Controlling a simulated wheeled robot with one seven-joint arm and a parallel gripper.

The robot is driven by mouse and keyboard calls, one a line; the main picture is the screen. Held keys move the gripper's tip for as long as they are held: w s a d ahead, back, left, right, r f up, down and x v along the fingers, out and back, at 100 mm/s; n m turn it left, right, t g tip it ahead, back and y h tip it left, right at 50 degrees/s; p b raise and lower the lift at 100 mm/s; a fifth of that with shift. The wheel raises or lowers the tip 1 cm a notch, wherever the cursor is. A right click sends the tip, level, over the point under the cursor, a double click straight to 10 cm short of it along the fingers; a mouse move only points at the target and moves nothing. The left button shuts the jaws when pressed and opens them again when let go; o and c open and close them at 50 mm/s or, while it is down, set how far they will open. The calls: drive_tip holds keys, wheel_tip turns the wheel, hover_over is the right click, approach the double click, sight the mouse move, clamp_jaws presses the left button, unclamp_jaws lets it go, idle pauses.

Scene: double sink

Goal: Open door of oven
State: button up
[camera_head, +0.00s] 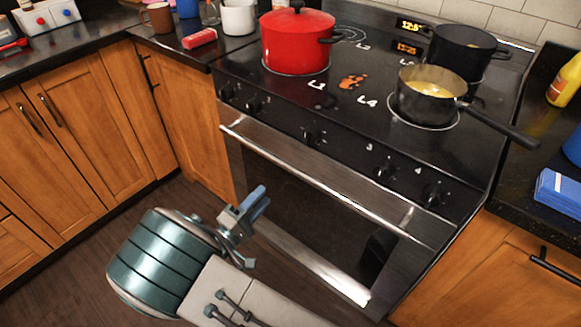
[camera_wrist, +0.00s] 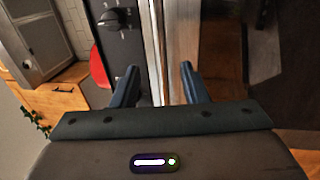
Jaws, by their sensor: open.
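The oven (camera_head: 310,205) has a dark glass front and a silver bar handle (camera_head: 300,172) along the top of its door. The door looks shut. My gripper (camera_head: 256,203) is in front of the left part of the door, below the handle in the head view. Its jaws are open with nothing held. In the wrist view, the two blue fingers of my gripper (camera_wrist: 158,72) point at the oven front, and a bright silver strip, likely the handle (camera_wrist: 153,45), runs upright between them. I cannot tell whether they touch it.
A red pot (camera_head: 295,45), a black pot (camera_head: 462,52) and a pan (camera_head: 428,85) stand on the stovetop. The pan's handle sticks out past the right side. Several knobs (camera_head: 312,135) line the panel above the door. Wooden cabinets (camera_head: 100,140) flank the oven. The floor in front is clear.

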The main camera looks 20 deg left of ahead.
sight(290, 167)
drive_tip(key=x, duration=1.2)
drive_tip(key=shift+w+d, duration=0.15)
drive_tip(key=shift+d, duration=0.05)
clamp_jaws()
